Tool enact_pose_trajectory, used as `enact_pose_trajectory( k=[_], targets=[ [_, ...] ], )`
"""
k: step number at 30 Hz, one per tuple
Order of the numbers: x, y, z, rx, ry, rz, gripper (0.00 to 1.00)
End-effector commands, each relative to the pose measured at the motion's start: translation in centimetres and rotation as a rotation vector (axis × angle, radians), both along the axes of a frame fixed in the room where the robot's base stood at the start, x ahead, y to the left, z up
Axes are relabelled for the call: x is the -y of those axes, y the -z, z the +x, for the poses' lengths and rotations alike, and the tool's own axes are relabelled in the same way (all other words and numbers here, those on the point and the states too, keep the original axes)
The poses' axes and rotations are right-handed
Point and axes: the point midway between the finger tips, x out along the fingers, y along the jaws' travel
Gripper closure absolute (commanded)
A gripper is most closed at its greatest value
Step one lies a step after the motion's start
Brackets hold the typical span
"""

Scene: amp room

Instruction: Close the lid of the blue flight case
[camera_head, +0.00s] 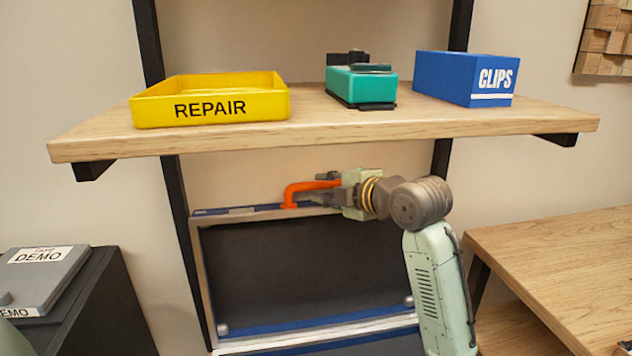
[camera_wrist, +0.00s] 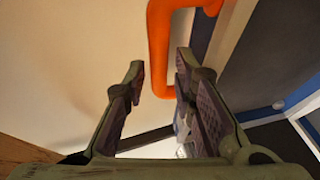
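The blue flight case stands below the shelf. Its lid (camera_head: 300,270) is open and stands nearly upright, with a dark inner face, pale metal edges and blue trim. The case's lower part (camera_head: 320,345) is cut off by the frame's bottom edge. An orange handle (camera_head: 312,186) is on the lid's top edge; it also shows in the wrist view (camera_wrist: 159,50). My gripper (camera_head: 322,195) is at this handle. In the wrist view my gripper (camera_wrist: 161,72) is open, with the handle at the gap between its fingertips. A gap shows on the left side; contact on the right is unclear.
A wooden shelf (camera_head: 330,128) spans just above my gripper, holding a yellow REPAIR tray (camera_head: 212,112), a teal device (camera_head: 362,86) and a blue CLIPS box (camera_head: 450,77). A wooden table (camera_head: 560,255) stands right. A dark cabinet (camera_head: 95,310) with a grey DEMO case (camera_head: 45,275) stands left.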

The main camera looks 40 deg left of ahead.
Motion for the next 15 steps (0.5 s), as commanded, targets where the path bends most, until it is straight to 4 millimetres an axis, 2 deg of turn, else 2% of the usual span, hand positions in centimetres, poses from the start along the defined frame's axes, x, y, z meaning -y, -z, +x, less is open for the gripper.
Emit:
enact_pose_trajectory(
  k=[3,6,15],
  targets=[
    [-1.8,0.4,0.5,-0.002,0.0,0.0,0.75],
    [-2.8,0.8,0.9,-0.001,0.001,-0.001,0.75],
    [-3.6,1.1,1.1,0.001,0.001,0.002,0.75]
  ],
)
